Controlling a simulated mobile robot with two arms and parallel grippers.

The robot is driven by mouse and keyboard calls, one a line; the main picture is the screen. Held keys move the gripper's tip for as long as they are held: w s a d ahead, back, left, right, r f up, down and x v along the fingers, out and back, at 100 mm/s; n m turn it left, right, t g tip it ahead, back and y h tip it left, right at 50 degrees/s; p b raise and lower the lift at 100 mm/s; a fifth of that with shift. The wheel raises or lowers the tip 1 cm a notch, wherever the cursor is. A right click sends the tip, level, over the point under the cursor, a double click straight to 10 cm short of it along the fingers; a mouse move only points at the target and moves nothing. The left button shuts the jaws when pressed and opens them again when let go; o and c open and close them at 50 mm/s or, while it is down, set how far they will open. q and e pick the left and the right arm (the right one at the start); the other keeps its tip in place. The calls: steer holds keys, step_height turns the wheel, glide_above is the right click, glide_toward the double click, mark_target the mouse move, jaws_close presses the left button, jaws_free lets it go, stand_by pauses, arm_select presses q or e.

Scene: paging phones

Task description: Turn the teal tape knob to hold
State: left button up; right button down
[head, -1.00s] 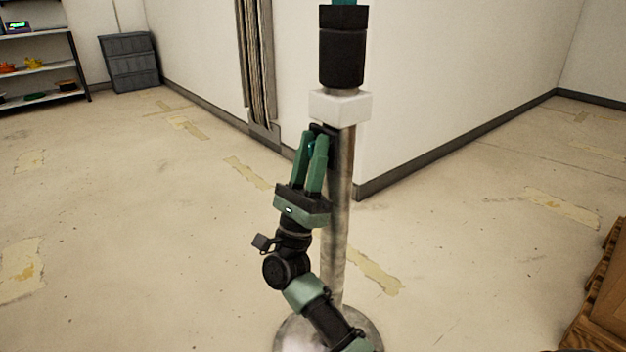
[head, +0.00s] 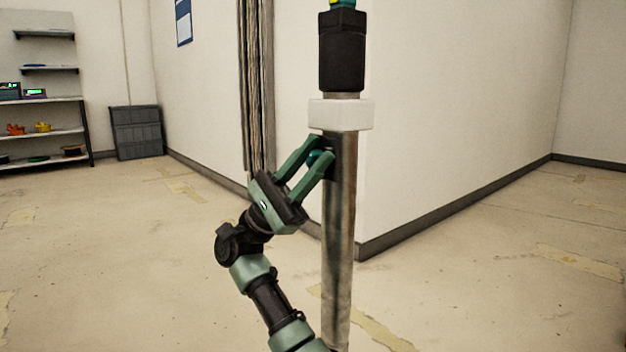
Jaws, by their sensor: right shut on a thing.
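The teal tape knob (head: 318,157) sits on a small dark plate (head: 333,147) on the left side of a metal post, just below a white block (head: 341,114). My right gripper (head: 323,154) reaches up from the lower left, its two green fingers one on each side of the knob. It is shut on the knob, and the fingers hide part of it. I cannot read any marking or the knob's setting. My left gripper is not in view.
The metal post (head: 340,240) stands upright, with a black cylinder (head: 342,55) above the white block. A wall corner is behind it. Shelves (head: 45,101) and a grey crate (head: 137,132) stand at the far left. The floor between is clear.

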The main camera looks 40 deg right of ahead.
steer(key=shift+m+g+y+b, duration=0.3)
steer(key=shift+m+y+b, duration=0.1)
steer(key=shift+m+y, duration=1.3)
steer(key=shift+f+y, duration=0.1)
steer(key=shift+y, duration=0.3)
steer(key=c, duration=1.5)
jaws_free()
